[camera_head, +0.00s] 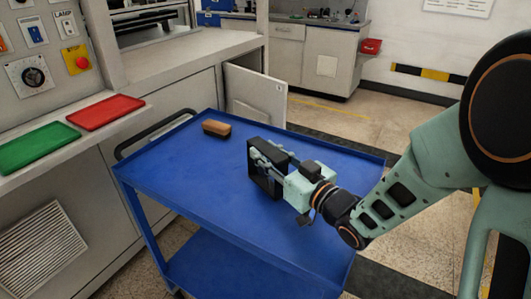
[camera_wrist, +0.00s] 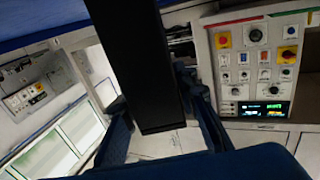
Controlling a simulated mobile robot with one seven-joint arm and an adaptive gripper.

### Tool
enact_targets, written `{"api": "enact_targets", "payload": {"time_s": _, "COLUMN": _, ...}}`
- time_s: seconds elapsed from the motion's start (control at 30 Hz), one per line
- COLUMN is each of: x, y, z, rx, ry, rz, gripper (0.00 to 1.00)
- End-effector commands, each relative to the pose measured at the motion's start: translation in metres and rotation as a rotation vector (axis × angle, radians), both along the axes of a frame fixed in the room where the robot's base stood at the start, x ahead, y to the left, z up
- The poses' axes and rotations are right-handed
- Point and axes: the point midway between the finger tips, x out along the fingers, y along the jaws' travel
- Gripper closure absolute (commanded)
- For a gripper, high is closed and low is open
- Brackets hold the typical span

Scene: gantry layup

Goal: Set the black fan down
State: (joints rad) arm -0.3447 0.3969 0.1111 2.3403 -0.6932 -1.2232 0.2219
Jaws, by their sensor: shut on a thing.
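The black fan (camera_head: 256,182) is a square frame, held upright over the blue cart top (camera_head: 190,183). My gripper (camera_head: 270,160) comes from the right and is shut on the fan. In the wrist view the fan (camera_wrist: 145,70) is a dark slab seen edge-on between the two fingers of my gripper (camera_wrist: 160,115). The fan's lower edge is close to the cart top; I cannot tell whether it touches. My gripper hides part of the fan's right side.
A brown brush-like block (camera_head: 217,128) lies on the cart, back left of the fan. The cart top is clear at front left. A green tray (camera_head: 38,146) and a red tray (camera_head: 105,111) lie on the left ledge. An open cabinet door (camera_head: 255,96) stands behind the cart.

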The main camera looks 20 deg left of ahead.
Motion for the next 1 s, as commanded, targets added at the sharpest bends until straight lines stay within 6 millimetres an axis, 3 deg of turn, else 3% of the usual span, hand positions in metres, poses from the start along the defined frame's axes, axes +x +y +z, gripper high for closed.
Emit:
{"api": "enact_targets", "payload": {"time_s": 0.23, "x": 0.0, "y": 0.0, "z": -0.002, "rx": 0.002, "ry": -0.002, "rz": 0.0, "gripper": 1.0}}
{"api": "enact_targets", "payload": {"time_s": 0.27, "x": 0.0, "y": 0.0, "z": -0.003, "rx": 0.0, "ry": 0.0, "rz": 0.0, "gripper": 0.72}}
{"api": "enact_targets", "payload": {"time_s": 0.4, "x": 0.0, "y": 0.0, "z": -0.002, "rx": 0.0, "ry": 0.0, "rz": 0.0, "gripper": 0.57}}
{"api": "enact_targets", "payload": {"time_s": 0.77, "x": 0.0, "y": 0.0, "z": 0.002, "rx": 0.0, "ry": 0.0, "rz": 0.0, "gripper": 0.56}}
{"api": "enact_targets", "payload": {"time_s": 1.0, "x": -0.016, "y": -0.034, "z": 0.001, "rx": -0.002, "ry": 0.001, "rz": -0.005, "gripper": 0.56}}
